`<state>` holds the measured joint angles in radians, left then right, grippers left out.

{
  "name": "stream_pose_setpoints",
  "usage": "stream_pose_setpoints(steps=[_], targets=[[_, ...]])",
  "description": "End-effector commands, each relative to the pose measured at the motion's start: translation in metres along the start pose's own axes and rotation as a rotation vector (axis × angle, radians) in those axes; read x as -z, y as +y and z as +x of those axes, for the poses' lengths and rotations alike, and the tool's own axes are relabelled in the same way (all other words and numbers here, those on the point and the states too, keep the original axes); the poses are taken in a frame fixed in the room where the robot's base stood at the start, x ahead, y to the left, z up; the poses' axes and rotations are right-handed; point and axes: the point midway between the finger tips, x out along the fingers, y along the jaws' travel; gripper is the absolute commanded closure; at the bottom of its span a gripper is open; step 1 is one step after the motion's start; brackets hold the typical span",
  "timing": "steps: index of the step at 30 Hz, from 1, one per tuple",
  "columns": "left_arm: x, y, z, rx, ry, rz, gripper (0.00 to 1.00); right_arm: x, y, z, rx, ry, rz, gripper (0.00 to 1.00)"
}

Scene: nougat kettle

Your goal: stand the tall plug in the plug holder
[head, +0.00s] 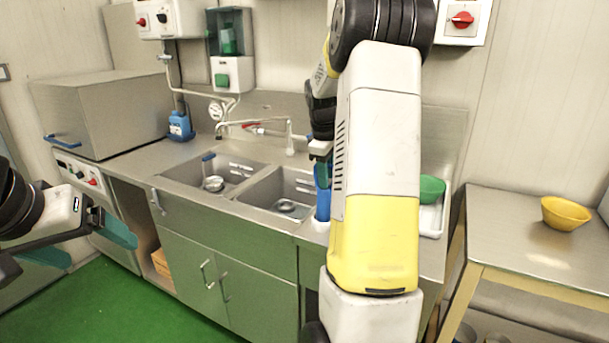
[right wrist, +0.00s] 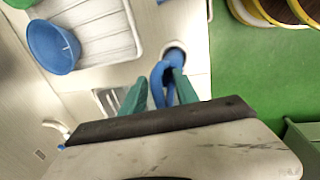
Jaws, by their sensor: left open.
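The tall plug (right wrist: 160,78) is blue and shows in the right wrist view as a loop between the green fingers of my right gripper (right wrist: 160,88). In the head view the blue plug (head: 322,176) is upright under that gripper (head: 319,150). Whether the fingers press on it is unclear. Its lower end meets a round pale-rimmed holder (right wrist: 184,50) at the counter's front edge, also in the head view (head: 320,224). I cannot tell how deep the plug sits. My left gripper (head: 108,232) is open and empty at the far left.
Two sink basins (head: 222,172) lie left of the plug; the left one holds a blue-topped piece (head: 208,157). A yellow bowl (head: 565,213) stands on the right table (head: 510,230). My right arm hides part of the counter.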

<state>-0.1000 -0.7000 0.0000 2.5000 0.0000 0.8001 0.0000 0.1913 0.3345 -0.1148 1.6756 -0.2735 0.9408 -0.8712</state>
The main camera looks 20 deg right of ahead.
Motion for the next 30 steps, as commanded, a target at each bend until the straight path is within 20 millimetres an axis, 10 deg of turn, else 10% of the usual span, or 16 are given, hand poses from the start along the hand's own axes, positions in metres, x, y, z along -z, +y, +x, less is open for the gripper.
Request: stream_pose_setpoints(steps=[18,30], targets=[[0.000,0.000,0.000,0.000,0.000,0.000,0.15,0.000,0.000,-0.074,-0.001,0.001,0.000,0.63],[0.000,0.000,0.000,0.000,0.000,0.000,0.15,0.000,0.000,-0.078,0.000,0.000,0.000,0.63]])
